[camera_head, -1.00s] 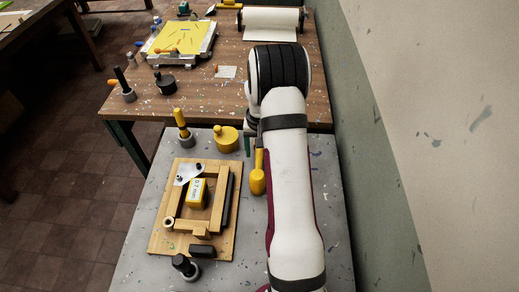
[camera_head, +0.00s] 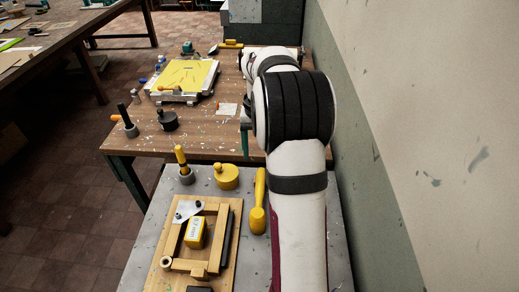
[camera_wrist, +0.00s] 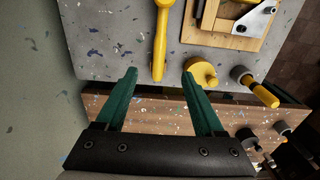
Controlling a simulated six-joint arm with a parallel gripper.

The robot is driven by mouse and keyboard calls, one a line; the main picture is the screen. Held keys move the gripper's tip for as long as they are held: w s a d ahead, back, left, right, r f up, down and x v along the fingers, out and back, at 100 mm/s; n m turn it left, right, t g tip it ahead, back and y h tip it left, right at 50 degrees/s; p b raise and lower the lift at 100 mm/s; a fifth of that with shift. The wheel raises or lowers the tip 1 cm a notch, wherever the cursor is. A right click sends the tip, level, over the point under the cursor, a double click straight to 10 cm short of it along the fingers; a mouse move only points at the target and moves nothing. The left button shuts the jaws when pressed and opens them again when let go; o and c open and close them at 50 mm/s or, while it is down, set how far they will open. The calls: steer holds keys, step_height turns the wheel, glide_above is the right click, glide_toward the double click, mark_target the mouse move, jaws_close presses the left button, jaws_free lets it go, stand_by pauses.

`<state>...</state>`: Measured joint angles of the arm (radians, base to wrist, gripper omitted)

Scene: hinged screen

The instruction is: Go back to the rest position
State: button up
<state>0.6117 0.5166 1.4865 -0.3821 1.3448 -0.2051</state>
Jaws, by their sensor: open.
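My gripper (camera_wrist: 159,75) shows in the wrist view with its two green fingers wide apart and nothing between them. It hangs above the edge between the grey table (camera_wrist: 115,35) and the wooden table (camera_wrist: 155,118). In the head view my white arm with black bands reaches forward along the right side, and its bulk hides most of the gripper. A yellow mallet (camera_head: 258,205) lies on the grey table left of my arm. It also shows in the wrist view (camera_wrist: 159,45), beyond the fingertips and apart from them.
A yellow lidded pot (camera_head: 226,177) and a yellow-handled tool in a grey cup (camera_head: 186,176) stand near the mallet. A wooden board (camera_head: 226,262) carries a hinged frame and a yellow block (camera_head: 195,232). A wall (camera_head: 385,200) runs close along my arm's right side.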

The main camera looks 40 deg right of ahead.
steer(key=s+a+r+n, duration=0.1)
steer(key=s+a+r, duration=0.1)
steer(key=a, duration=0.4)
steer(key=s+a+r, duration=0.2)
steer(key=a+r, duration=0.1)
steer(key=a, duration=0.3)
steer(key=s+a+f+n+y, duration=0.1)
steer(key=s+a+f+n, duration=0.1)
steer(key=s+a, duration=1.5)
steer(key=shift+s+f+y, duration=0.15)
steer(key=shift+s+y, duration=0.25)
steer(key=shift+s, duration=0.75)
steer(key=shift+d, duration=0.1)
